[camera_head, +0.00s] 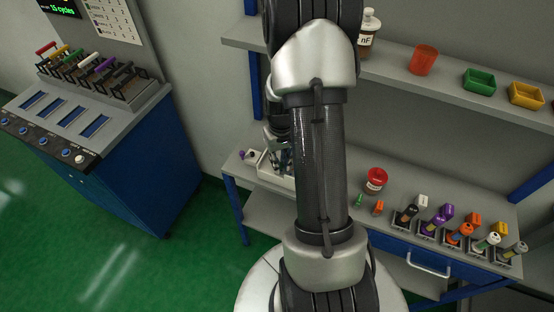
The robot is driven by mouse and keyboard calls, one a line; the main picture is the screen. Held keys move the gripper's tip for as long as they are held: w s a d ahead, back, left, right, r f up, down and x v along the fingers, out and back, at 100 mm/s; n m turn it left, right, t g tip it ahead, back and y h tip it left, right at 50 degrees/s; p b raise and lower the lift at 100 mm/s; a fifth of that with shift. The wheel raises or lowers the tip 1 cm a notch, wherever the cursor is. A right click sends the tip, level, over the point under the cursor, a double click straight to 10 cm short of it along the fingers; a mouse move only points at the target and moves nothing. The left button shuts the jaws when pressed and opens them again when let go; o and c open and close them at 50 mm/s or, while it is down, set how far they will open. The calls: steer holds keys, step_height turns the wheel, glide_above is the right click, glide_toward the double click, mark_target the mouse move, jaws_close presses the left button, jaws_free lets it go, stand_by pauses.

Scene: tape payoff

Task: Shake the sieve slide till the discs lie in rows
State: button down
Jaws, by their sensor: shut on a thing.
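My gripper (285,160) shows only in part at the left side of my arm, low over the workbench. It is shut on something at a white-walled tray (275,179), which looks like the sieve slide. My arm covers the right part of the tray and most of the grip, so the exact hold point is hidden. No discs can be made out, and I cannot tell whether any lie in rows.
A shelf (400,70) with bins hangs above. A blue cabinet (130,160) stands left.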

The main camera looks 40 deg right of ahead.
steer(key=c, duration=1.8)
jaws_free()
steer(key=shift+s+d, duration=0.1)
steer(key=shift+s, duration=0.15)
steer(key=shift+r, duration=6)
steer(key=shift+o, duration=0.5)
steer(key=shift+r, duration=0.1)
